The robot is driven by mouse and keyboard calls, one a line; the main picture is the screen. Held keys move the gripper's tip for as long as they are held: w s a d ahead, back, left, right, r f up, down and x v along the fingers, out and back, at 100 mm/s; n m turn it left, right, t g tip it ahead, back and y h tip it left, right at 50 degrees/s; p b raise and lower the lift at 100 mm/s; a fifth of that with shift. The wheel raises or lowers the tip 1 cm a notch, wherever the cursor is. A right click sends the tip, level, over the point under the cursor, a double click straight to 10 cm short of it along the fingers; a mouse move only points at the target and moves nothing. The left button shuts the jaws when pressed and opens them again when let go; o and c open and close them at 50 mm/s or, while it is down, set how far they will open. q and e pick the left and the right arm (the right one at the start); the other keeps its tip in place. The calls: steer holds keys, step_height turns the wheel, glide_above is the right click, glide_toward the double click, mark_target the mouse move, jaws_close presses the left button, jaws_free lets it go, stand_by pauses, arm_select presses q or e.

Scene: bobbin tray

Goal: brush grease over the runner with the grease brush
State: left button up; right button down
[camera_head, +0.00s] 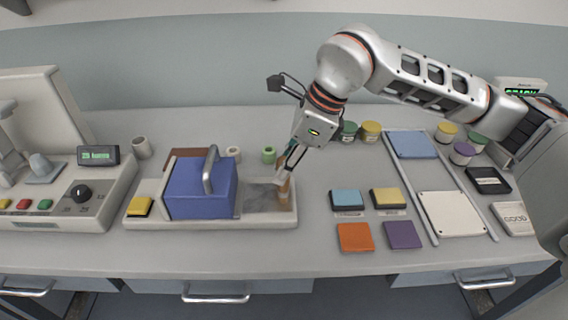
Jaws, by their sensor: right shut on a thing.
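My right gripper (288,165) is shut on the grease brush (284,188), a tan, narrow piece pointing down. Its lower end is over the right part of a long beige base (262,222); I cannot tell whether it touches. A grey flat patch (258,198) lies on that base, left of the brush. It may be the runner, but I cannot be sure. A blue block with a metal handle (190,192) stands on the base left of the patch. My left gripper is not in view.
A yellow block (140,206) sits at the base's left end. Coloured pads (354,236) lie to the right, beside two metal rails (411,190) with a white plate (452,213) between them. Jars (370,131) stand behind. A control machine (60,170) fills the left.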

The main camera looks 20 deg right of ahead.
steer(key=shift+w, duration=0.15)
steer(key=shift+w+d, duration=0.2)
steer(key=shift+w, duration=0.4)
steer(key=shift+w+d, duration=0.15)
steer(key=shift+w, duration=0.4)
steer(key=shift+w, duration=0.15)
steer(key=shift+s+a, duration=0.2)
steer(key=shift+s, duration=0.5)
steer(key=shift+s+a, duration=0.15)
steer(key=shift+s, duration=0.5)
stand_by(0.4)
steer(key=shift+s, duration=0.1)
steer(key=shift+s+a, duration=0.2)
steer(key=shift+s, duration=0.55)
